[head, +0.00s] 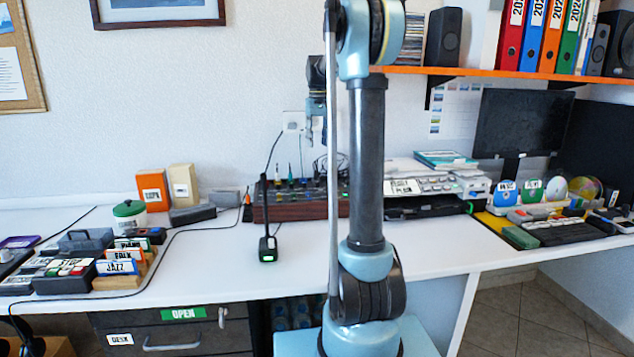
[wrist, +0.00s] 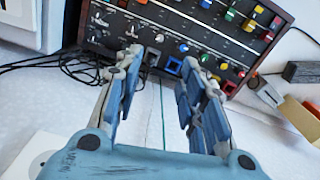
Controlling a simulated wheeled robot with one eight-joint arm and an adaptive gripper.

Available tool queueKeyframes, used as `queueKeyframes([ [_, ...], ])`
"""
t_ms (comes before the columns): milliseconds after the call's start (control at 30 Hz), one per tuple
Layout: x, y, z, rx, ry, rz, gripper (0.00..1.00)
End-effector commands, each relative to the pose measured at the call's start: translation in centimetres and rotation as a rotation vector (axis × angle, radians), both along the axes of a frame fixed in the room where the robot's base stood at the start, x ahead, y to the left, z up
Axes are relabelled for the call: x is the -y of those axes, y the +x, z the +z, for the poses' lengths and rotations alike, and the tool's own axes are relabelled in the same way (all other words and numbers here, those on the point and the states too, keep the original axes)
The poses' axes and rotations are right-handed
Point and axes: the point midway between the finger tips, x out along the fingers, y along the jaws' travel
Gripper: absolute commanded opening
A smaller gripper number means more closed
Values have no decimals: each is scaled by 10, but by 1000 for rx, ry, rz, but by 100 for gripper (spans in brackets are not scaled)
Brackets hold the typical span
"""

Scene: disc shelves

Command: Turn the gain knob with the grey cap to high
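A dark mixer panel with wooden sides (head: 290,204) stands on the desk against the wall, and it fills the top of the wrist view (wrist: 190,30). It carries rows of coloured caps. A pale grey cap (wrist: 159,38) sits in a row with blue, green and red caps; I cannot tell for certain that it is the gain knob, nor read its setting. My gripper (wrist: 163,72) is open and empty, with its fingertips apart in front of the panel. In the head view, my gripper (head: 316,140) hangs above the mixer, partly behind my arm.
A black stand with a green light (head: 267,248) is on the desk in front of the mixer. Orange (head: 152,190) and cream boxes stand left of it. Cables lie beside the panel (wrist: 80,67). An orange-edged shelf (head: 500,72) overhangs at right. The front desk surface is partly clear.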

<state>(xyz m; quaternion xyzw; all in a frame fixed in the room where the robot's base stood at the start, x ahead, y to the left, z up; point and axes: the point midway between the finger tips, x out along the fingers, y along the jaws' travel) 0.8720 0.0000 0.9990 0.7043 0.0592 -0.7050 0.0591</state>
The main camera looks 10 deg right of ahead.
Motion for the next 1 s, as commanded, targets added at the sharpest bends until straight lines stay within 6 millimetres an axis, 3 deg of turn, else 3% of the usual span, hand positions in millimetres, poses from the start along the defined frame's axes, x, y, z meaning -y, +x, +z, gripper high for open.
queueKeyframes([
  [700, 0, 0, -121, 0, 0, -3, 37],
  [1000, 0, 0, -158, 0, 0, -3, 37],
])
